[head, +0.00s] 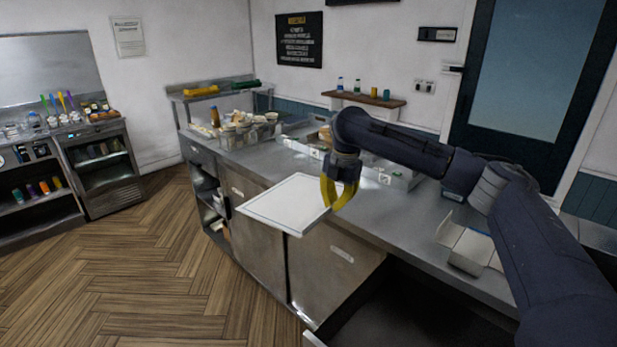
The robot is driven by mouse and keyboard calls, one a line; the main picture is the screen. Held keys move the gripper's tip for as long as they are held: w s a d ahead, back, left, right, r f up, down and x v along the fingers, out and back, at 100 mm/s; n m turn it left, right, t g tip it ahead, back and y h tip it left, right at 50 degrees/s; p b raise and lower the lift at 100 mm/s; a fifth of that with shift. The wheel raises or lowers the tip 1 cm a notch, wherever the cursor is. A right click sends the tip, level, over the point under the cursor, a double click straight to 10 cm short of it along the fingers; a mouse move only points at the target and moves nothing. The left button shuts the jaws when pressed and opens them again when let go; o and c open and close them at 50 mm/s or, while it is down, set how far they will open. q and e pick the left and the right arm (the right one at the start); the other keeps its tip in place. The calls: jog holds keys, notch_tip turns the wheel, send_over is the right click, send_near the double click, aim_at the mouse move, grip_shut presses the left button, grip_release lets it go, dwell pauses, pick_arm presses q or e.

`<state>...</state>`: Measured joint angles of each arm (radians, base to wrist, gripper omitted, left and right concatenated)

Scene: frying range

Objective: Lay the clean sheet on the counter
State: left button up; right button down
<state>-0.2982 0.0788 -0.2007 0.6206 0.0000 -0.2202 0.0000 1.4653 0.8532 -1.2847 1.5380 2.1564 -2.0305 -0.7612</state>
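The clean sheet (280,203) is a flat, thin white rectangle with a thin dark line near its border. It is level and reaches out past the front edge of the steel counter (390,222), in front of the cabinet doors. My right gripper (337,205), with yellow fingers, points down at the sheet's right-hand edge. Its fingers are closed on that edge and hold the sheet. The exact contact is small and partly hidden by the fingers. I cannot tell whether the sheet touches the counter. My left gripper is not in view.
A white open box (466,245) stands on the counter at the right. Containers of food (245,130) and steel pans (300,138) fill the counter's back left. The counter between the gripper and the white box is bare. My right arm crosses above it.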

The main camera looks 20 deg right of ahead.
jog(key=w+d+r+m, duration=0.2)
jog(key=d+r+m, duration=0.15)
jog(key=d, duration=0.55)
jog(key=w+d+r+m, duration=0.1)
jog(key=d+r+m, duration=0.1)
jog(key=d+r, duration=0.45)
send_near(375, 220)
jog(key=shift+m+t+h, duration=0.25)
jog(key=shift+t+h, duration=0.15)
jog(key=f, duration=0.4)
jog(key=a+f, duration=0.1)
jog(key=f, duration=0.1)
jog(key=shift+w+f, duration=0.15)
jog(key=shift+f, duration=0.2)
jog(key=c, duration=1.6)
grip_release()
notch_tip(375, 220, up, 12)
jog(key=s, duration=0.2)
